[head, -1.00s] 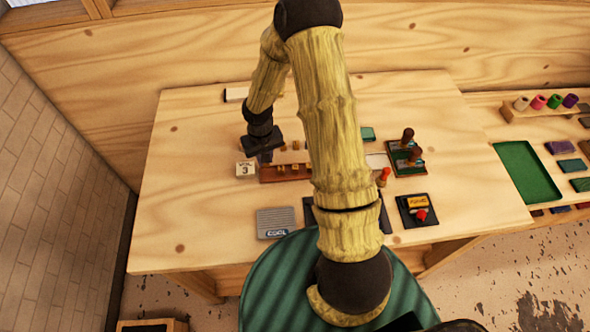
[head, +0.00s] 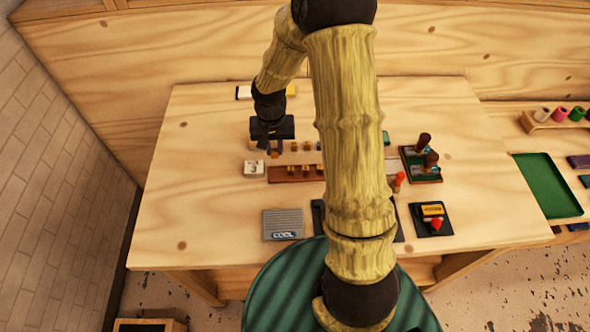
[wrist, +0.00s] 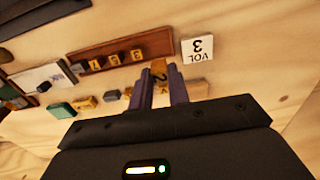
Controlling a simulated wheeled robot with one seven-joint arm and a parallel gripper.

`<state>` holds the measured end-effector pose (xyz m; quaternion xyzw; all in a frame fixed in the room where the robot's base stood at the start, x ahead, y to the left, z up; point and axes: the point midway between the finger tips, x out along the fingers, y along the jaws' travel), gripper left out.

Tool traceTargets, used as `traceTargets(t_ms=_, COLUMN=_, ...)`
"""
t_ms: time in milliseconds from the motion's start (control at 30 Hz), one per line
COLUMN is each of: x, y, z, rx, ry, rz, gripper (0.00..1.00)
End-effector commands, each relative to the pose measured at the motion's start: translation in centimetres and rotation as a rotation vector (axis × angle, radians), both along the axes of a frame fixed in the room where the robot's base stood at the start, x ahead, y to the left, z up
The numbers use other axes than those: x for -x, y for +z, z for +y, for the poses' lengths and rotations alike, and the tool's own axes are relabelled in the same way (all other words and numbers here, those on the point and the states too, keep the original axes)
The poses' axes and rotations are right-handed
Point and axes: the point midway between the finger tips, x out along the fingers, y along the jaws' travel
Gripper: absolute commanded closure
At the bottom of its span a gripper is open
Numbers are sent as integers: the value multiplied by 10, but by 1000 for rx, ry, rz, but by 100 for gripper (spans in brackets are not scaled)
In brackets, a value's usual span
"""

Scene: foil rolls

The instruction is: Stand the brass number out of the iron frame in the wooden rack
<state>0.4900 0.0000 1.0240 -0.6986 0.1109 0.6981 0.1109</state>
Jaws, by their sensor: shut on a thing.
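My gripper (head: 270,148) is shut on a small brass number (wrist: 158,69), held between its fingertips. In the wrist view the number looks like a 2, partly hidden by the fingers. The gripper is over the left end of the wooden rack (head: 283,175), on its far side; the number looks apart from the rack. The rack is a long reddish-brown strip, and it also shows in the wrist view (wrist: 157,42), with 3 brass numbers standing on it. A dark flat piece (head: 318,218) lies mostly behind my arm; I cannot tell if it is the iron frame.
A white VOL 3 block (head: 254,168) stands just left of the rack. Several small brass pieces (head: 308,146) lie behind it. A grey COOL plate (head: 283,224) lies in front. A black tray (head: 445,224) and wooden-handled stamps (head: 424,141) are at right. The table's left side is clear.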

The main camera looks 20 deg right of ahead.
Motion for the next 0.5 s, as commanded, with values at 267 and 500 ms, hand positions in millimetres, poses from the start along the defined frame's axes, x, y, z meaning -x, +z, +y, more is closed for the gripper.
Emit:
traceTargets(t_ms=267, x=1, y=-44, z=0, rx=0, ry=2, rz=4, gripper=100)
traceTargets(t_ms=500, x=0, y=-51, z=0, rx=-1, ry=0, rz=0, gripper=100)
